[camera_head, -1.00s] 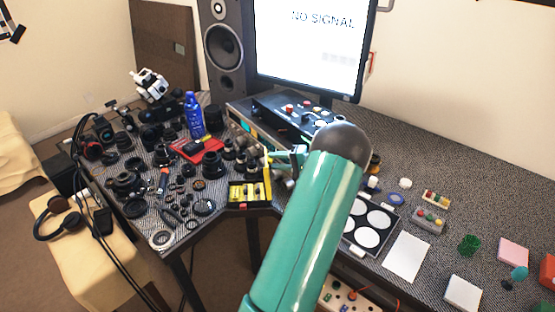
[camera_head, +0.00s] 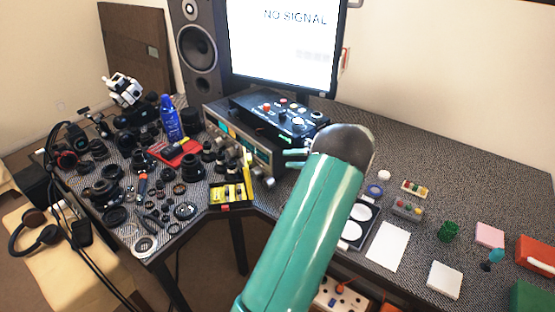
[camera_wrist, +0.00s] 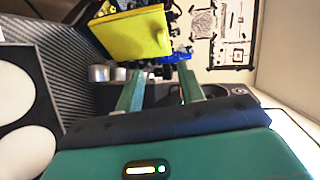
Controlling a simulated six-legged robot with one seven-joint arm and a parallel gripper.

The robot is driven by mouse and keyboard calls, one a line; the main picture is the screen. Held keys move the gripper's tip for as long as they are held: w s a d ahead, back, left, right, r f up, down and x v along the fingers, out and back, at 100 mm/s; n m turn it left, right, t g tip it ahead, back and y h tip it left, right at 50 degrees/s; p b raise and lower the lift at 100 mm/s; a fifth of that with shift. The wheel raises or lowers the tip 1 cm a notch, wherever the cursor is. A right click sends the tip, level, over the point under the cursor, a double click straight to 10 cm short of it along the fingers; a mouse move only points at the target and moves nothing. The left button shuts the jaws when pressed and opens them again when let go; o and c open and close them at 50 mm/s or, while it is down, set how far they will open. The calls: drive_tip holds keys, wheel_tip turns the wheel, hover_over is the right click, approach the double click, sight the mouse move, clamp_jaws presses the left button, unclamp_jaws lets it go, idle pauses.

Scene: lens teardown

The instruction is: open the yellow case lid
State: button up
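The yellow case (camera_head: 213,201) sits near the inner corner of the desk. Its contents show in the head view. Its yellow lid (camera_head: 247,167) stands raised at the case's right side. In the wrist view, a broad yellow panel, seemingly the lid (camera_wrist: 130,36), is beyond my gripper at the upper left. My gripper (camera_wrist: 160,70) is open, with its two green fingers apart and nothing between them. In the head view, my gripper (camera_head: 296,158) is to the right of the lid, with a gap between them. My arm hides part of the desk there.
An electronics unit (camera_head: 240,145) stands behind the case. Lenses, small parts, a red tray (camera_head: 172,154) and a blue bottle (camera_head: 170,122) crowd the left side. A palette with white discs (camera_head: 352,235) and white paper (camera_head: 388,246) lie to the right. The desk's back right is clear.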

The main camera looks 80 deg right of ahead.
drive_tip(key=shift+s+r, duration=0.1)
drive_tip(key=shift+s, duration=0.55)
drive_tip(key=shift+c, duration=0.2)
